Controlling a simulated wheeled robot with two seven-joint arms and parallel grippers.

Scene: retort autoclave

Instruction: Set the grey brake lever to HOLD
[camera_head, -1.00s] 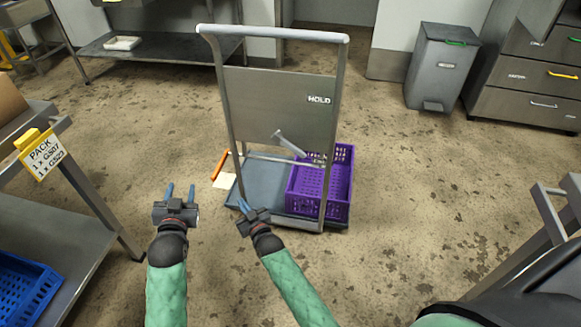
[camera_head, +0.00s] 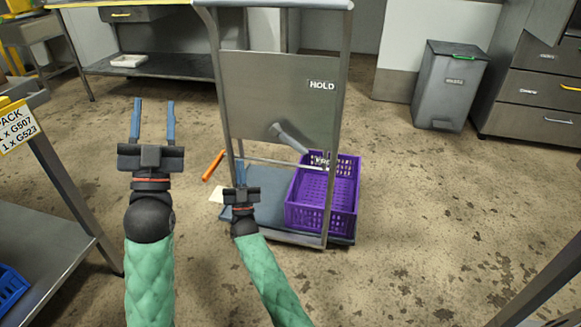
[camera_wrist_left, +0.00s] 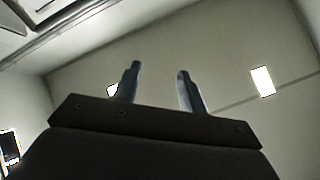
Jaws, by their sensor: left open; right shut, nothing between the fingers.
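The grey brake lever (camera_head: 292,140) sits on the panel of a metal trolley (camera_head: 280,95) in the head view. It slants down to the right, its end near a lower label that reads like FREE (camera_head: 321,161), partly hidden. The HOLD label (camera_head: 322,85) is higher, at the panel's upper right. My left gripper (camera_head: 153,122) is open and empty, raised left of the trolley and apart from the lever. My right gripper (camera_head: 241,175) is shut and empty, in front of the trolley's lower left, below and left of the lever. The left wrist view shows the left fingers (camera_wrist_left: 160,88) apart against wall and ceiling.
A purple crate (camera_head: 347,205) stands on the trolley's deck at the right. An orange bar (camera_head: 213,165) is by its left side. A steel table (camera_head: 35,215) with a PACK sign (camera_head: 18,125) stands at left. A grey bin (camera_head: 448,85) stands back right. The floor right of the trolley is clear.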

